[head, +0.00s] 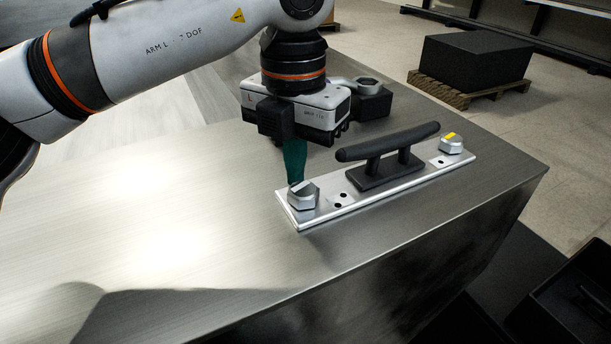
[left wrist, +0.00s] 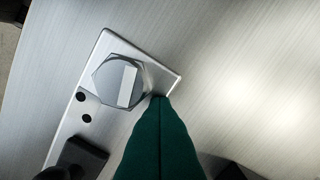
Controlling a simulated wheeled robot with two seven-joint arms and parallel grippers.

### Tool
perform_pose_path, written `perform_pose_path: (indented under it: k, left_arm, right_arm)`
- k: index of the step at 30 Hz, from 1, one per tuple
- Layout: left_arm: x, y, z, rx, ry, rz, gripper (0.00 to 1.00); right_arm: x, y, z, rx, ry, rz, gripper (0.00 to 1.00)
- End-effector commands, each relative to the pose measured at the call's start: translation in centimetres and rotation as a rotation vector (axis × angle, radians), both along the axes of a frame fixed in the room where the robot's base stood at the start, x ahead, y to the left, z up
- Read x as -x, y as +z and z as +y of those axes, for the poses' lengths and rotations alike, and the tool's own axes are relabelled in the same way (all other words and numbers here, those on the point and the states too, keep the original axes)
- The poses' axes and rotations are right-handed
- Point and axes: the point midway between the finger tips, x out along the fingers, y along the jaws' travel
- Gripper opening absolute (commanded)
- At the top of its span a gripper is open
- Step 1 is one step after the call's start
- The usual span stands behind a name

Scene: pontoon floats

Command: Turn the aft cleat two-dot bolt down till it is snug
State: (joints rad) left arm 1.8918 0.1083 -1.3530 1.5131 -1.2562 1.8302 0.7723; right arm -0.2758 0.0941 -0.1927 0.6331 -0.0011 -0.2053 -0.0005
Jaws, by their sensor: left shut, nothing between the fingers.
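The two-dot bolt (head: 303,197) is a silver hex head with a white stripe on top, at the near left end of a silver base plate (head: 320,212). Two black dots mark the plate beside it. It also shows in the left wrist view (left wrist: 119,82), its stripe clear. My left gripper (head: 292,180) points down, its green fingers shut and empty. The fingertips (left wrist: 160,100) are right beside the bolt head, over the plate's corner; I cannot tell whether they touch. A gap under the head cannot be judged. My right gripper is out of view.
A black cleat horn (head: 388,142) rises from the plate's middle. A second bolt (head: 450,145) with a yellow stripe sits at the far end. A grey ring-ended tool (head: 365,85) lies behind my gripper. The metal top (head: 150,230) is clear to the left.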

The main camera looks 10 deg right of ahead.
Motion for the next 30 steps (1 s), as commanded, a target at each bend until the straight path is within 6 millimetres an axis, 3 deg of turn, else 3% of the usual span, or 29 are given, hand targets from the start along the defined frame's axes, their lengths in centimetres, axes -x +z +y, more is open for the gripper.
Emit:
perform_pose_path:
  k: [1, 8, 12, 20, 30]
  left_arm:
    - [0.0, 0.4, 0.0, 0.0, -0.084, 0.003, 0.0]
    - [0.0, 0.2, 0.0, 0.001, -0.356, 0.003, 0.0]
    - [0.0, 0.1, 0.0, 0.002, -0.378, 0.002, 0.0]
    - [0.0, 0.2, 0.0, 0.002, -0.432, 0.002, 0.0]
    - [0.0, 0.2, 0.0, 0.004, -0.992, 0.005, 0.0]
  right_arm:
    - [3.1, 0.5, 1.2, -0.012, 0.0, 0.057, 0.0]
    - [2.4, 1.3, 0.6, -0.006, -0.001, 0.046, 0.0]
    - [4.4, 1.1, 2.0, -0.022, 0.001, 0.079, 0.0]
    - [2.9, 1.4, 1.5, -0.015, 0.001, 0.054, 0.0]
    - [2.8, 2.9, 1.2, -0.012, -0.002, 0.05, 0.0]
